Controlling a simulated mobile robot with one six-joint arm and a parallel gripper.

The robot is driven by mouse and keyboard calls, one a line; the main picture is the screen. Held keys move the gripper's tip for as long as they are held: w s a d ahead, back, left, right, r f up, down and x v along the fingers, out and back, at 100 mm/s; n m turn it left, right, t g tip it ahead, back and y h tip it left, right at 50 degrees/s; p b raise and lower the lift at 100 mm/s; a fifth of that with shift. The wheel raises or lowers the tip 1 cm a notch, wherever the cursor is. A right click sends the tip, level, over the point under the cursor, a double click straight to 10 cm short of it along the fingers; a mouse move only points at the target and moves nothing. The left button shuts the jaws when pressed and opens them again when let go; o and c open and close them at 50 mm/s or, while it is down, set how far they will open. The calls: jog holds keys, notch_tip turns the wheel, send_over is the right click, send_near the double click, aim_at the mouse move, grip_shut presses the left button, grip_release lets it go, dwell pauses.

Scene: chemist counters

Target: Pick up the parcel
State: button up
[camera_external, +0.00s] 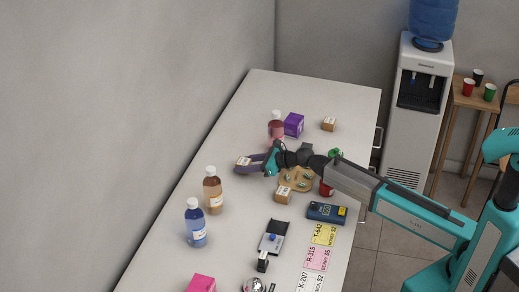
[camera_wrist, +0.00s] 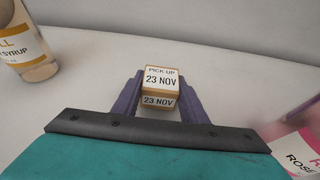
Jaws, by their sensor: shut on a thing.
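The parcel (camera_wrist: 162,77) is a small tan box with a white label reading "PICK UP 23 NOV". In the wrist view it sits between the two purple fingers of my gripper (camera_wrist: 160,93), which is shut on it. In the external view my gripper (camera_external: 248,163) reaches to the left side of the white counter, with the parcel (camera_external: 243,161) at its fingertips. I cannot tell whether the parcel touches the counter. Two other small tan boxes stand apart: one in the middle (camera_external: 283,195) and one at the back right (camera_external: 328,124).
A brown bottle (camera_external: 213,191) and a blue bottle (camera_external: 195,224) stand nearer the front. A pink bottle (camera_external: 276,124) and a purple box (camera_external: 293,125) stand behind my gripper. A blue device (camera_external: 326,213) lies at the right edge. The wall is close on the left.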

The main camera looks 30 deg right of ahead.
notch_tip(320, 180, up, 2)
jog(key=shift+s+d+r, duration=0.1)
jog(key=shift+s, duration=0.2)
jog(key=s+d, duration=0.2)
jog(key=s, duration=0.2)
jog(key=s+d+r, duration=0.1)
jog(key=s+d, duration=0.1)
jog(key=s, duration=0.3)
jog(key=s+d+b, duration=0.1)
jog(key=s+d, duration=0.1)
jog(key=s, duration=0.2)
jog(key=shift+s+d+r, duration=0.2)
jog(key=shift+s+d, duration=0.2)
jog(key=shift+r, duration=0.1)
dwell(0.4)
